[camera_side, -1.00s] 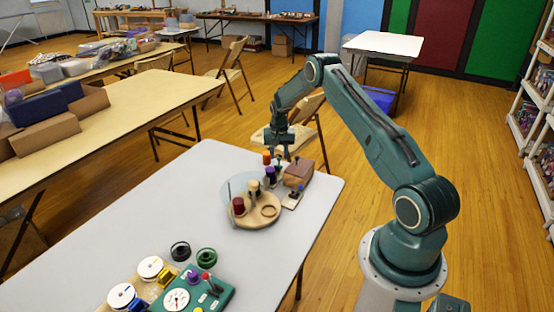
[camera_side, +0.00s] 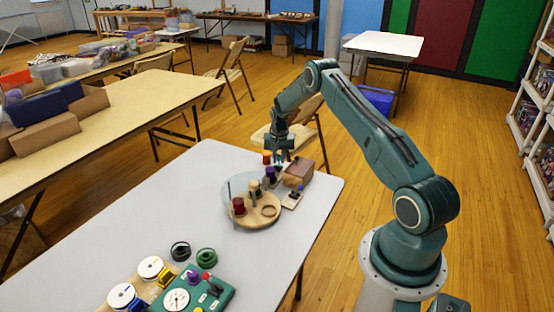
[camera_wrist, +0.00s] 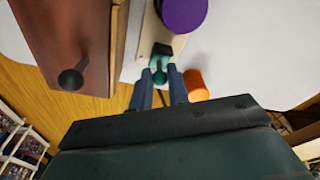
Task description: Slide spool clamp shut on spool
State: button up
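The purple spool (camera_wrist: 183,14) stands on a narrow pale wooden base (camera_wrist: 148,35). It also shows in the side view (camera_side: 270,173). The clamp (camera_wrist: 160,68), a teal piece with a rounded knob and a black block, sits on the same base on the gripper's side of the spool. A short space shows between black block and spool in the wrist view. My gripper (camera_wrist: 161,80) is open, its two blue-grey fingers on either side of the teal knob. Contact with the knob cannot be told. In the side view my gripper (camera_side: 284,154) is low over the table's far end.
An orange spool (camera_wrist: 196,85) is close beside the right finger. A brown box with a dark knob (camera_wrist: 70,80) stands to the left. A round wooden tray (camera_side: 262,218) with a clear guard is nearby. The grey table (camera_side: 150,205) has free room to the left.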

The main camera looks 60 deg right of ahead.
grip_shut()
jog(key=shift+a, duration=1.6)
jog(key=o, duration=0.6)
grip_release()
jog(key=shift+r, duration=3.75)
